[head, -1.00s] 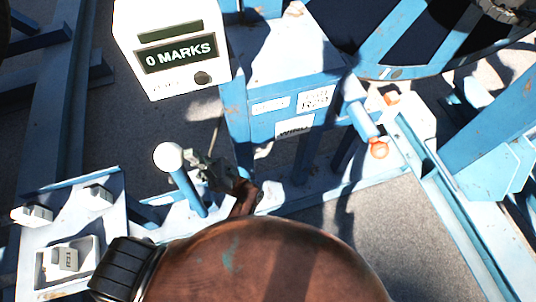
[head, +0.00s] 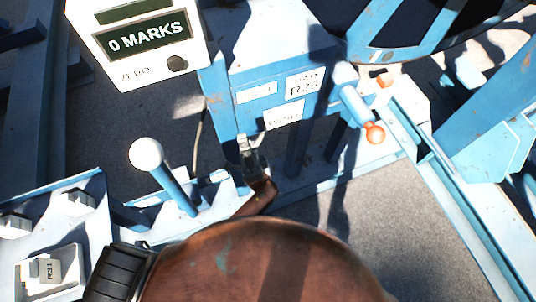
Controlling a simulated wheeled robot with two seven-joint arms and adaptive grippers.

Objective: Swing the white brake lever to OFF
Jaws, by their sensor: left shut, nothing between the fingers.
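The brake lever is a blue rod with a white ball knob (head: 146,154). It leans up and left from a pale blue plate in the left half of the head view. My left gripper (head: 245,145) is shut and empty. It is to the right of the lever, with a clear gap between it and the knob, in front of the lower part of the blue cabinet. No OFF mark is readable near the lever. My right gripper is not in view.
A white counter box (head: 150,45) reading 0 MARKS stands above the lever. A blue cabinet (head: 222,105) with white labels is close to my left gripper. A second blue lever with an orange knob (head: 374,133) stands to its right. A tray (head: 75,253) holds small labelled blocks at lower left.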

